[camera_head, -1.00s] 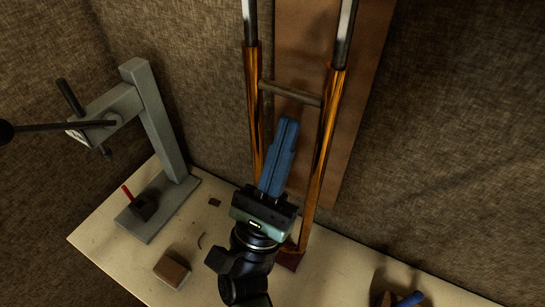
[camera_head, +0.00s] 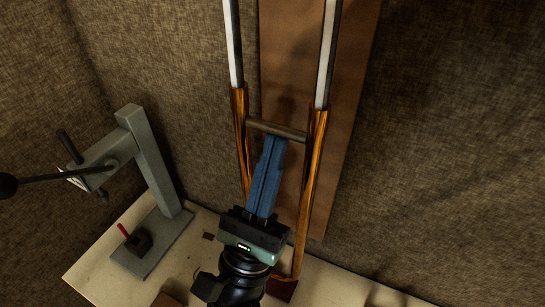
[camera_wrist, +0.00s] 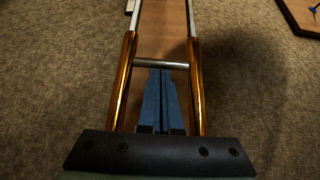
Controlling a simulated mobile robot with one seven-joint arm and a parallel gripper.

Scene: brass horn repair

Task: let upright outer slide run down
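The outer slide (camera_head: 312,165) is a pair of upright brass tubes joined by a grey crossbar (camera_head: 277,129). It also shows in the wrist view (camera_wrist: 122,80). Silver inner tubes (camera_head: 325,55) rise out of its top ends. The slide's lower end is near a reddish-brown block (camera_head: 282,290), partly behind my arm. My gripper (camera_head: 275,142) points up between the brass tubes. Its blue fingers are together, with their tips (camera_wrist: 161,72) just below the crossbar. I cannot tell whether they touch it. Nothing shows between the fingers.
A brown board (camera_head: 345,120) stands behind the slide against a woven wall. A grey press (camera_head: 152,165) with a long lever stands at the left of the pale bench (camera_head: 105,255). A small dark block with a red stick (camera_head: 137,243) sits on its base.

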